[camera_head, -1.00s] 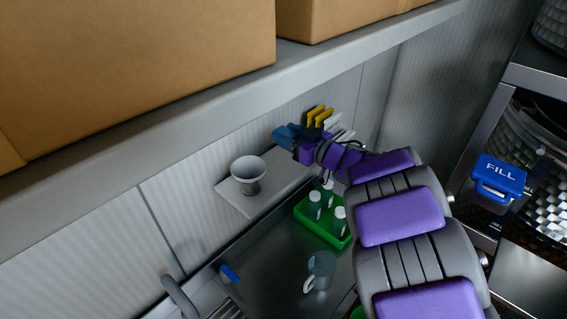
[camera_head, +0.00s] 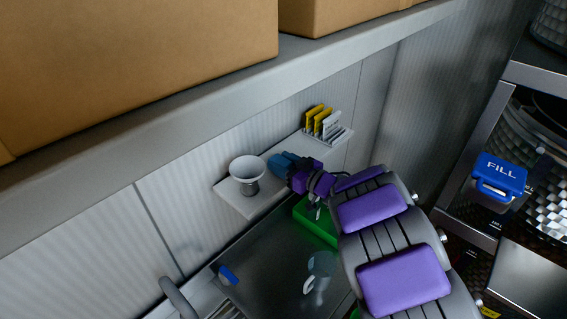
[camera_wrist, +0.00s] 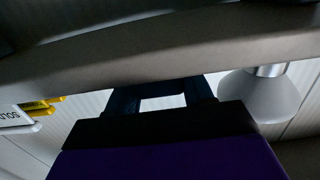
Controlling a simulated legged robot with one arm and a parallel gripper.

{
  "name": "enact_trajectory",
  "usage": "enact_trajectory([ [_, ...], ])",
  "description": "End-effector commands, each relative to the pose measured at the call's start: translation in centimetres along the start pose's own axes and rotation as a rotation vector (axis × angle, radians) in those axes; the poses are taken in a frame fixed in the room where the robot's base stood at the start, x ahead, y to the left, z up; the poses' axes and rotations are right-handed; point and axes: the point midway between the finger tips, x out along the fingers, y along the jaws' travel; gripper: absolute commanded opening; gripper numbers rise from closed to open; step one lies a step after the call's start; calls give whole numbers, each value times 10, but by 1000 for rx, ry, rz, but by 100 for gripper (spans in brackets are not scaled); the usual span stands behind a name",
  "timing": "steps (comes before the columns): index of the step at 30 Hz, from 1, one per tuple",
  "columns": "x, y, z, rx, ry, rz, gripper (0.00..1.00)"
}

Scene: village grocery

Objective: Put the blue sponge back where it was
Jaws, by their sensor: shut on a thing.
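My gripper (camera_head: 287,168) is over the white wall shelf (camera_head: 240,205), just right of the grey funnel-like cup (camera_head: 248,172). It is shut on a dark blue thing, which I take to be the blue sponge (camera_head: 277,163). Fingers and sponge are close in colour, so their border is hard to tell. In the wrist view my gripper (camera_wrist: 162,95) shows a dark blue bar across its fingertips. The cup also shows there (camera_wrist: 258,95), upside down on the right. I cannot tell whether the sponge touches the shelf.
Yellow and white cards (camera_head: 325,122) stand in a rack at the shelf's right end. Below are a green tray (camera_head: 312,222), partly behind my arm, a clear mug (camera_head: 320,265) and a small blue item (camera_head: 228,274) by the sink. Cardboard boxes (camera_head: 130,70) sit on an upper shelf.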

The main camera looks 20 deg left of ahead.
Motion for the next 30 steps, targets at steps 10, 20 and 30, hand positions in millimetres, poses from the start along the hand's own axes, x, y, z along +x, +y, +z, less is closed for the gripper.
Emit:
enact_trajectory([
  [10,-2,1,1,1,2,0,68],
  [20,-2,1,0,1,2,0,77],
  [30,-45,2,0,0,-2,5,77],
])
